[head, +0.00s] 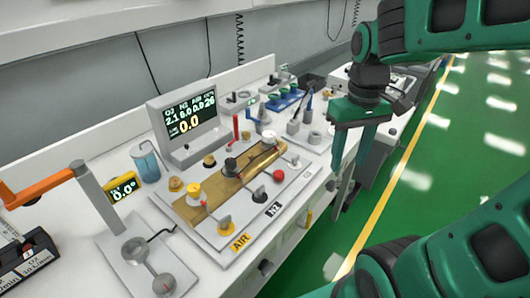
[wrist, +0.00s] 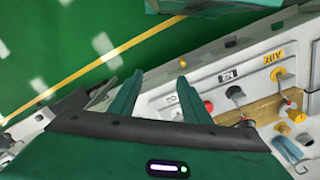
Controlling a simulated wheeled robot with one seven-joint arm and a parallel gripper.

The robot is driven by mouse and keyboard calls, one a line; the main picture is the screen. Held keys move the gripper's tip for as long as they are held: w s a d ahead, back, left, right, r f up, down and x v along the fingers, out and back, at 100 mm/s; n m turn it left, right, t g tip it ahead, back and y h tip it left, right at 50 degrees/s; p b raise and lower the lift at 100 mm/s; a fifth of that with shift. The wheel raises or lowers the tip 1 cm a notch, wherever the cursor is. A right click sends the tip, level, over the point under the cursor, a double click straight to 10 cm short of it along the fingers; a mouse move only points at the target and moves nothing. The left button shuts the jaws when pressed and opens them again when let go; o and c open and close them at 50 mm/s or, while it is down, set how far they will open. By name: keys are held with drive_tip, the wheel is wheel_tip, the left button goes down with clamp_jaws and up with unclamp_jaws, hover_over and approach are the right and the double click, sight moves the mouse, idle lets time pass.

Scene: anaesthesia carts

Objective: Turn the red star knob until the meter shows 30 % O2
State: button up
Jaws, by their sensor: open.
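A small red knob (head: 279,176) stands on the front part of the sloping console panel, right of the N2 label, in the head view. A red knob near a label also shows in the wrist view (wrist: 209,106); its star shape is too small to make out. A small yellow meter (head: 123,187) at the panel's left appears to read 0.0. My gripper (head: 349,172) is open and empty, pointing down to the right of the panel, apart from the knob. In the wrist view its fingers (wrist: 160,78) are spread.
A brass block (head: 215,190) with yellow, black and white knobs lies behind the front knobs. An orange-handled post (head: 95,195) stands at left. Blue-topped items (head: 285,97) sit further back. Green floor (head: 440,160) is clear on the right.

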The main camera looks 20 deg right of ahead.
sight(279, 172)
drive_tip(key=w+a+r+n, duration=0.2)
drive_tip(key=w+a+n, duration=0.7)
drive_tip(key=a, duration=0.4)
drive_tip(key=shift+m, duration=0.7)
drive_tip(key=f, duration=0.3)
drive_tip(key=w+f, duration=0.1)
drive_tip(key=f, duration=0.6)
drive_tip(key=shift+w+d+f, duration=0.1)
drive_tip(key=shift+w+f, duration=0.15)
drive_tip(key=shift+f, duration=0.05)
drive_tip(key=c, duration=1)
